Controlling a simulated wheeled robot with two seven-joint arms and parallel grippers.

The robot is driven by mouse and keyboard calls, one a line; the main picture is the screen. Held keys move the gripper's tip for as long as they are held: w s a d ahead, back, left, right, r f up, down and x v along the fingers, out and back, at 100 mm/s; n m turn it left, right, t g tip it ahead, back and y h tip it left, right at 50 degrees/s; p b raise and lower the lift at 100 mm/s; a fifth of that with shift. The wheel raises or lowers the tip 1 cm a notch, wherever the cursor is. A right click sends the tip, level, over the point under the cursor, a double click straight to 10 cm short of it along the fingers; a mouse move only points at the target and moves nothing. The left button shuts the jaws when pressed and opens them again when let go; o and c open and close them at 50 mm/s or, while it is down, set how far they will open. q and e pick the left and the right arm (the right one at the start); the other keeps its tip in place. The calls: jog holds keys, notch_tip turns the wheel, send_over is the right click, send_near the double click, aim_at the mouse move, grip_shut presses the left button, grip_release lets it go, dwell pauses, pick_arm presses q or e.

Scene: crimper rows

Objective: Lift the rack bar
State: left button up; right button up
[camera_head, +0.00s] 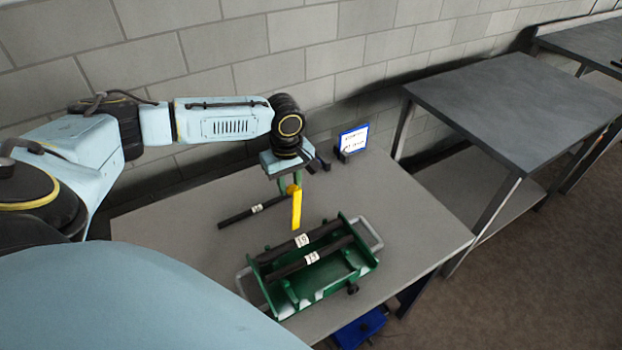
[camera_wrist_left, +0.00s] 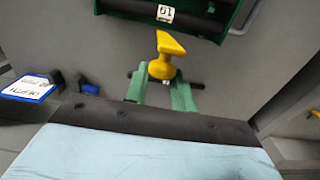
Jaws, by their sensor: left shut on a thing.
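My left gripper (camera_head: 290,187) is shut on a yellow piece (camera_head: 297,209) that hangs down from its green fingers above the table. In the left wrist view the yellow piece (camera_wrist_left: 168,55) sits between the green fingertips (camera_wrist_left: 163,82). A dark bar (camera_head: 236,217) with a white label lies on the table, just behind and left of the yellow piece; it partly shows behind the fingers in the wrist view. A green rack (camera_head: 360,258) stands in front, with two dark labelled bars (camera_head: 328,229) (camera_head: 338,245) lying across it. My right gripper is out of view.
A small blue-framed sign (camera_head: 353,140) stands at the back of the grey table (camera_head: 420,215), near the wall. The rack has grey side handles (camera_head: 371,233). A dark table (camera_head: 515,110) stands to the right. The table's right side is clear.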

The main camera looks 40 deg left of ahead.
pick_arm(q)
jog(key=shift+w+a, duration=0.3)
jog(key=shift+a, duration=0.45)
jog(key=shift+w+a, duration=0.3)
jog(key=shift+a, duration=0.4)
jog(key=shift+c, duration=0.2)
jog(key=shift+w+a, duration=0.1)
jog(key=shift+a, duration=0.15)
grip_shut()
jog(key=shift+a, duration=0.15)
jog(key=shift+o, duration=1.2)
grip_release()
notch_tip(320, 180, up, 13)
jog(key=shift+r+p, duration=0.15)
jog(key=shift+p, duration=0.25)
